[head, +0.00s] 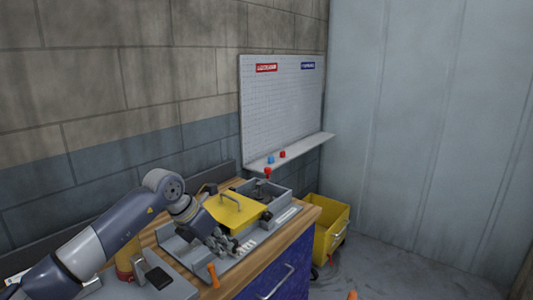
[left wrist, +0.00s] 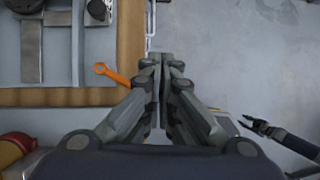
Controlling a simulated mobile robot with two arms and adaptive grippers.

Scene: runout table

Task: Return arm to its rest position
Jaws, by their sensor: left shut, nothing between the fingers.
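My left arm comes in from the left in the head view, bent over the bench. Its gripper (head: 226,246) hangs low near the bench's front, beside the grey fixture. In the left wrist view the two fingers of my left gripper (left wrist: 165,62) meet, with nothing between them. There the gripper lies past the wooden bench edge, over the grey floor. A dark gripper (left wrist: 252,124), apparently my right one, shows small at the right of that view. Its jaw state is unclear. It is not seen in the head view.
The wooden bench (head: 311,213) has a blue drawer front (head: 285,272). On it are a yellow lid (head: 235,208), a grey box (head: 283,194) and an orange handle (head: 213,275). A yellow bin (head: 322,240) stands on the floor behind. A shelf (head: 305,150) holds small red and blue items.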

